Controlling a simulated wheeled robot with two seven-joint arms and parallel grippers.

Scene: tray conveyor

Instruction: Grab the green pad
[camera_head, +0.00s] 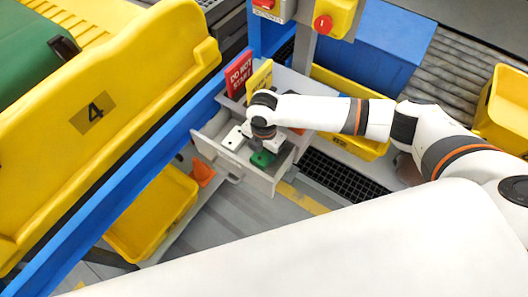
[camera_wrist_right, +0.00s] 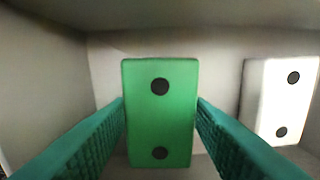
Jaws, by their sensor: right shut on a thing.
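The green pad (camera_wrist_right: 160,110) is a green block with two dark round spots, standing out in the middle of the right wrist view. My right gripper (camera_wrist_right: 161,118) has its two teal fingers against the pad's left and right sides, shut on it. In the head view the green pad (camera_head: 262,158) shows just below my right gripper (camera_head: 262,148), inside an open grey drawer (camera_head: 245,175). The pad's far part is hidden by the gripper there. My left gripper is not in view.
A white block with two dark spots (camera_wrist_right: 281,100) lies right of the green pad in the drawer. The drawer walls stand close around my right gripper. A red sign (camera_head: 239,73) and a yellow sign (camera_head: 260,78) stand behind. A yellow bin (camera_head: 152,215) is at lower left.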

